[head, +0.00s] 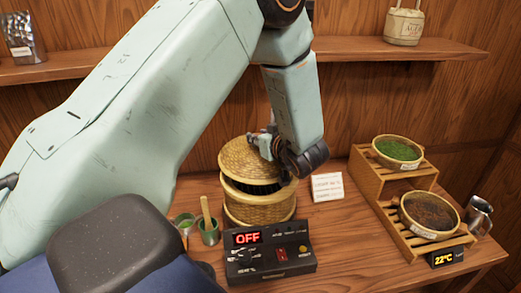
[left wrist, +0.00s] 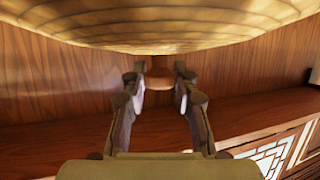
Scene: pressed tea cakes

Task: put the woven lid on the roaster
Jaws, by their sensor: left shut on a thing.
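The round woven lid (head: 246,161) is above the woven roaster (head: 259,208) in the head view. It sits a little tilted and shifted to the left, with a dark gap between it and the roaster's rim. My left gripper (head: 264,146) is at the top right of the lid, shut on its small knob. In the left wrist view, the fingers (left wrist: 160,76) close around the knob, and the lid's woven surface (left wrist: 160,32) fills the top. Whether the lid touches the rim anywhere is unclear. My right gripper is not in view.
A black control box (head: 270,262) reading OFF stands in front of the roaster. Green cups (head: 209,234) are at its left, one with a wooden handle. A white card (head: 327,187) stands to the right. A wooden stand (head: 398,205) with two tea bowls and a metal pitcher (head: 478,216) are farther right.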

